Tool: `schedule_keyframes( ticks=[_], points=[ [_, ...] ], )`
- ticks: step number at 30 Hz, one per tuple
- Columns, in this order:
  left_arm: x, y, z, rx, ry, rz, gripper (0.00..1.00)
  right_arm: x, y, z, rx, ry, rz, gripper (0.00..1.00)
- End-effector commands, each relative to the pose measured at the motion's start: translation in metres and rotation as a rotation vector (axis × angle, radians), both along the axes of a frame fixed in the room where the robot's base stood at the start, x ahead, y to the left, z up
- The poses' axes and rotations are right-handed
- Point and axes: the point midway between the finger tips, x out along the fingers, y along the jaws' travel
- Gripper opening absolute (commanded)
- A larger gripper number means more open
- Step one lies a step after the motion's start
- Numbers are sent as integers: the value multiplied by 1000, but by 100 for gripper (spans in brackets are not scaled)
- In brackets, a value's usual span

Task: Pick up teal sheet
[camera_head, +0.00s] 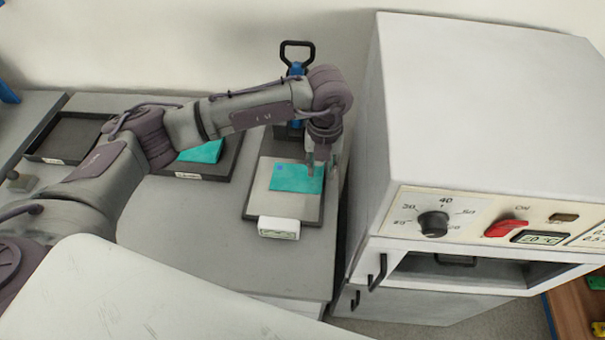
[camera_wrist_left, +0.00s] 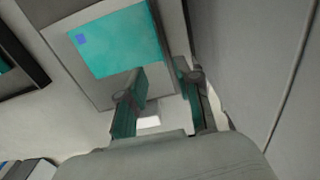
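A teal sheet (camera_head: 297,178) lies flat on the grey plate (camera_head: 256,205) of a bench device with a small white display box. It also shows in the left wrist view (camera_wrist_left: 115,42), with a small blue square near one corner. My left gripper (camera_head: 322,172) points down over the right edge of this sheet. In the left wrist view (camera_wrist_left: 162,72) its two fingers are apart, with nothing held between them. One finger overlaps the sheet's edge in the picture; I cannot tell whether it touches. A second teal sheet (camera_head: 205,152) lies in a dark tray, partly behind my left arm. My right gripper is not in view.
A white oven-like cabinet (camera_head: 480,110) with a dial and red switch stands close right of the plate. A black-handled blue tool (camera_head: 297,66) rises behind the plate. A dark tray (camera_head: 70,137) sits at the left. Bench between the trays and display box is clear.

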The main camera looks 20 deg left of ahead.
Motion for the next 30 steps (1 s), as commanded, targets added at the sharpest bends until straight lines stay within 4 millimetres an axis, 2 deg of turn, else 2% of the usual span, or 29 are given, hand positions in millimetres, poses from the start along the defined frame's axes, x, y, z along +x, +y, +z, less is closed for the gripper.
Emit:
schedule_keyframes(
  ticks=[5,9,15,23,30],
  points=[
    [1,0,-11,0,2,0,34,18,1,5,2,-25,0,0],
    [8,-1,-29,0,4,1,34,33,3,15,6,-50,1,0],
    [11,-1,-55,-1,1,-2,34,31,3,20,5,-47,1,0],
    [11,-1,-59,-2,0,-2,34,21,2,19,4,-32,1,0],
    [11,-1,-58,-2,0,-2,0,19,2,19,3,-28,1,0]
  ],
)
